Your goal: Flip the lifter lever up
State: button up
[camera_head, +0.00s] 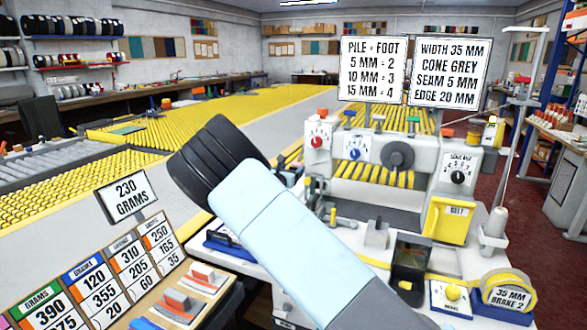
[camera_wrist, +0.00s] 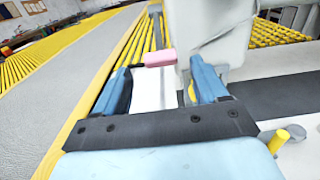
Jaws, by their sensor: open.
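In the wrist view, a pink bar-shaped handle (camera_wrist: 160,57) sticks out level to the left of the white machine body (camera_wrist: 212,30). It looks like the lifter lever, though its base is hidden. My gripper (camera_wrist: 160,72) is open, with its two blue fingers apart. The handle shows just beyond and between the fingertips; I cannot tell whether either finger touches it. The right finger overlaps the machine body in the picture.
A yellow-topped peg (camera_wrist: 278,140) stands right of my gripper in the wrist view. The head view shows dials, a yellow box (camera_head: 447,222), a tape roll (camera_head: 507,290) and two signs (camera_head: 374,70) at the machine. A weight board (camera_head: 105,265) stands left.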

aim_at(295, 165)
jog(key=shift+x, duration=1.55)
jog(key=shift+c, duration=0.3)
jog(key=shift+a, duration=0.15)
grip_shut()
